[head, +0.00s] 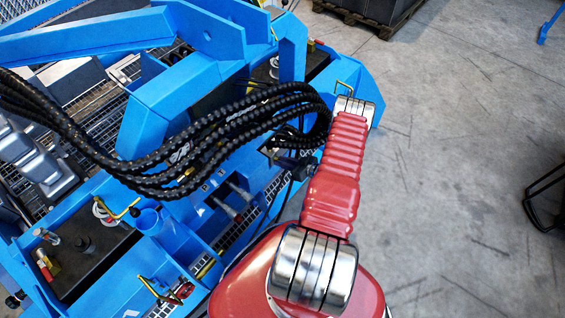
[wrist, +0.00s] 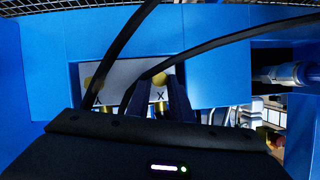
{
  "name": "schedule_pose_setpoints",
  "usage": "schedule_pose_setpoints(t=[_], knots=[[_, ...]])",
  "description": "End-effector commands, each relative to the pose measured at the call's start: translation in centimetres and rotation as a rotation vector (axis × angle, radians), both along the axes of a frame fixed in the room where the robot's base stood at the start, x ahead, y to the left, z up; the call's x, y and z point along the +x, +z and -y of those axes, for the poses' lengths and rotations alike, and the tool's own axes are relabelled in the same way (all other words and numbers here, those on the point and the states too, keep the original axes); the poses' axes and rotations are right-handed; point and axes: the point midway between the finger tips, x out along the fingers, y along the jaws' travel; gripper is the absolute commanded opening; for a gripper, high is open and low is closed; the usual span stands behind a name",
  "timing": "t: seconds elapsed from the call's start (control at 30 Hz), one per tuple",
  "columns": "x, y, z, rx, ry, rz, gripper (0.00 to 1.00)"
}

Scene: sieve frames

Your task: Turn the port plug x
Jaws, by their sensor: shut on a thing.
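In the wrist view, a pale plate (wrist: 119,74) on the blue machine carries two yellow plugs. The port plug x (wrist: 160,78) sits above a dark X mark, and the other yellow plug (wrist: 96,79) is to its left above a partly covered mark. My gripper (wrist: 156,88) reaches up to the plate, with one dark finger on each side of plug x. It is shut on this plug, though the contact itself is partly hidden. In the head view my gripper and the plugs are out of sight.
Two black cables (wrist: 220,38) cross in front of the plate in the wrist view, close to my fingers. A blue-collared fitting (wrist: 287,74) is at the right. In the head view, a thick bundle of black hoses (head: 215,135) loops beside my arm over the blue machine. Concrete floor (head: 450,150) is open at right.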

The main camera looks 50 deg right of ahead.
Motion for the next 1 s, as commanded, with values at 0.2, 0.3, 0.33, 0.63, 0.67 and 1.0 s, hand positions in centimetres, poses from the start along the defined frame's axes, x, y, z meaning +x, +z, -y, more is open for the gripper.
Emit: schedule_pose_setpoints(t=[0.2, 0.3, 0.33, 0.63, 0.67, 1.0], knots=[[-0.05, -0.24, 0.26, 0.157, -0.002, -0.017, 0.00], [-0.03, -0.25, 0.33, 0.221, -0.003, -0.022, 0.00], [-0.03, -0.25, 0.37, 0.238, -0.003, -0.023, 0.00], [-0.03, -0.31, 0.53, 0.348, -0.005, -0.032, 0.00], [-0.03, -0.30, 0.55, 0.354, -0.006, -0.033, 0.00], [-0.04, -0.28, 0.65, 0.368, -0.008, -0.035, 0.00]])
